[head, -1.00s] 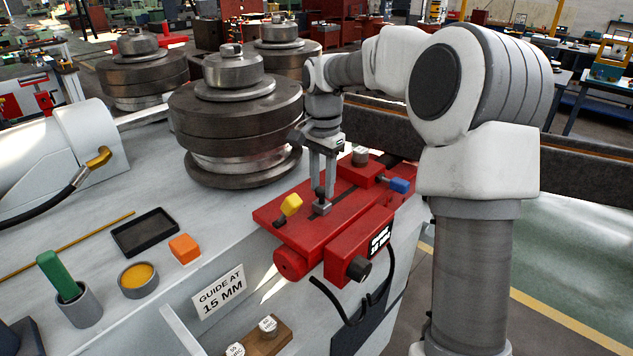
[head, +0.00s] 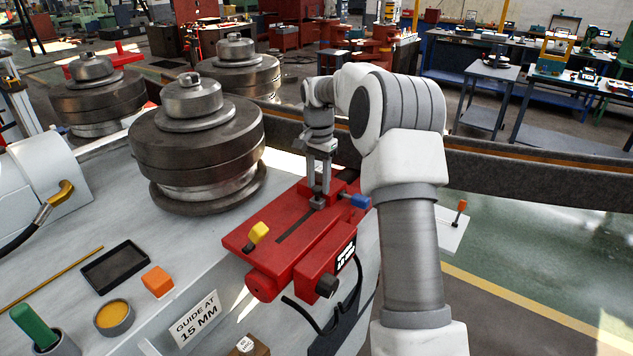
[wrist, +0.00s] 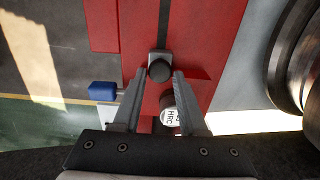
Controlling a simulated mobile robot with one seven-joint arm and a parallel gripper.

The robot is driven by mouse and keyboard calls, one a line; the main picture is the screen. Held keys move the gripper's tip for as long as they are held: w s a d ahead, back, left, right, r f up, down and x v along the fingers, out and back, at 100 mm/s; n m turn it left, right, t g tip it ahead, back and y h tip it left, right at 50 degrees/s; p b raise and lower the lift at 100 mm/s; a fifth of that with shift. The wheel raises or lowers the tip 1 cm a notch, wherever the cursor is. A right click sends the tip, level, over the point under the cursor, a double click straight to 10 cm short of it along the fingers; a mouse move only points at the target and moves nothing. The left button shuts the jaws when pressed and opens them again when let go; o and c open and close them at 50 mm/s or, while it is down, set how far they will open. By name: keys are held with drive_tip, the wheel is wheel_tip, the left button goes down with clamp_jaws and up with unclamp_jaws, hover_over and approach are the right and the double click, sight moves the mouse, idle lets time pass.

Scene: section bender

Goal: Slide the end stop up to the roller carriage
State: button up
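The end stop, a small grey block with a dark round knob (wrist: 160,66), sits in the dark slot of the red slide bed (head: 285,228). My gripper (head: 318,197) points down over it; in the wrist view the fingertips (wrist: 160,74) lie close on both sides of the knob, and it looks gripped. A raised red block (head: 346,186) at the far end of the slot appears to be the roller carriage, partly hidden behind my fingers. A round cap marked HRC (wrist: 169,112) shows there. The end stop is close to this block; I cannot tell whether they touch.
A big steel roller (head: 195,145) is to the left. An orange block (head: 157,281) and a black tray (head: 114,267) lie on the bench.

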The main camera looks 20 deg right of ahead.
sight(318, 187)
drive_tip(key=o, duration=0.3)
wheel_tip(318, 187, up, 17)
drive_tip(key=p, duration=0.1)
drive_tip(key=shift+r, duration=0.2)
idle(0.3)
idle(0.4)
